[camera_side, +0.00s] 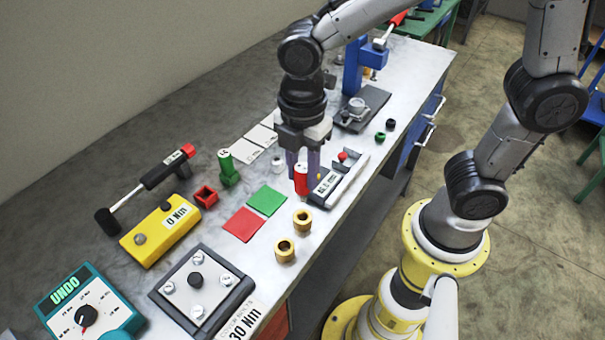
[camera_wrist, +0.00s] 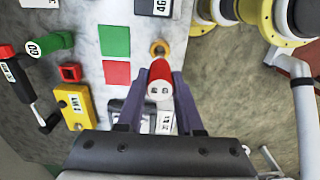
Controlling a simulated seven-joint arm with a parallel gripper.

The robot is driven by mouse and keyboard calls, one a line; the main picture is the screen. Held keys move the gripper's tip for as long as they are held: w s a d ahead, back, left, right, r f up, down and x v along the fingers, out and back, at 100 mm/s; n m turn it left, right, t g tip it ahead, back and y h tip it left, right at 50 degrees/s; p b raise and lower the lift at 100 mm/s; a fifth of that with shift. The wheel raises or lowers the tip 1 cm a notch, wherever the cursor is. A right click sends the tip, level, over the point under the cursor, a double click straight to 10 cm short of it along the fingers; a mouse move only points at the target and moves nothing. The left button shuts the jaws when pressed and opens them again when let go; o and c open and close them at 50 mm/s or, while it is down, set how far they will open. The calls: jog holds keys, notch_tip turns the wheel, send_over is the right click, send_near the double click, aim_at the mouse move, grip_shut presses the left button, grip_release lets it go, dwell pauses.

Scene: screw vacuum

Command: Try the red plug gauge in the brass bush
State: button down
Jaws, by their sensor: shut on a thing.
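The red plug gauge (camera_side: 301,181) is upright between the fingers of my gripper (camera_side: 304,166). In the wrist view the red gauge (camera_wrist: 160,80) sits between the two purple fingers, its pale marked end towards the camera. My gripper is shut on it. Two brass bushes stand on the bench in the side view, one (camera_side: 303,220) closer to the gauge and one (camera_side: 285,250) nearer the camera. One brass bush (camera_wrist: 159,48) shows just beyond the gauge in the wrist view, partly hidden by it. The gauge is apart from both bushes in the side view.
A green pad (camera_side: 266,200) and a red pad (camera_side: 243,225) lie left of the bushes. A green gauge (camera_side: 228,168) and red square holder (camera_side: 206,196) stand farther left. A grey tray (camera_side: 345,177) with a digital readout is close right of my gripper.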

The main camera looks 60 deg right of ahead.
aim_at(302, 192)
jog(key=shift+r, duration=0.15)
dwell(0.3)
jog(key=shift+f, duration=2.7)
jog(key=shift+f, duration=0.35)
jog(key=shift+r, duration=0.15)
jog(key=shift+r, duration=2.9)
